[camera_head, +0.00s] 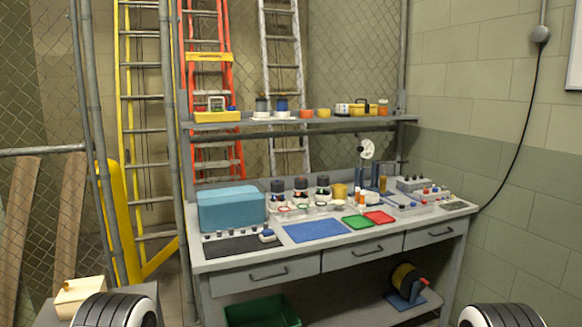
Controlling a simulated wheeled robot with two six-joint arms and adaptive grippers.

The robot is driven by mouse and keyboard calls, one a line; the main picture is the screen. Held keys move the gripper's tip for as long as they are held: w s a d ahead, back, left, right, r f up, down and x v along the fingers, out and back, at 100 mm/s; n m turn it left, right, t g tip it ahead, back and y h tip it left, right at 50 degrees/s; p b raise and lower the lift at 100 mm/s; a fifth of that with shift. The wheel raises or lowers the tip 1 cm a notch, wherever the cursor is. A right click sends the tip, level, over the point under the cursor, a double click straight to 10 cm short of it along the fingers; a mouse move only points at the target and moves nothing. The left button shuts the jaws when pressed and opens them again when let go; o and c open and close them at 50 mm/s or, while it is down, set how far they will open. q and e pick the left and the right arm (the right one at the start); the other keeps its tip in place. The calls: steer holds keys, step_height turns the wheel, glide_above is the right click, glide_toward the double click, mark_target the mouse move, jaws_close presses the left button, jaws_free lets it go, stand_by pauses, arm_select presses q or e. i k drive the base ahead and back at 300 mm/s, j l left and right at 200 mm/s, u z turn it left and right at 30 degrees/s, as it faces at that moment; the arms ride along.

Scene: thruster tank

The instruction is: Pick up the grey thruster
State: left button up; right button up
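I cannot tell for certain which object is the grey thruster at this distance. Several dark grey cylinders stand in a row at the back of the workbench (300,264); one dark cylinder (278,185) is at the left of the row, and another dark cylinder (322,182) is at its right. Neither of my grippers is in view. Only rounded black-and-white parts of my arms show at the bottom left and bottom right, well in front of the bench.
A blue-teal box (232,209) stands at the bench's left. A blue mat (314,230), green tray (357,222) and red tray (380,217) lie along the front. A shelf (350,122) runs above. A cream object (82,294) sits at lower left.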

mark_target(261, 102)
steer(key=i+u, duration=0.15)
steer(key=i, duration=0.45)
steer(key=i+l+u, duration=0.15)
steer(key=i, duration=0.5)
steer(key=i+l, duration=0.25)
steer(key=l, duration=0.2)
steer(key=i+l, duration=0.25)
steer(key=l, duration=0.2)
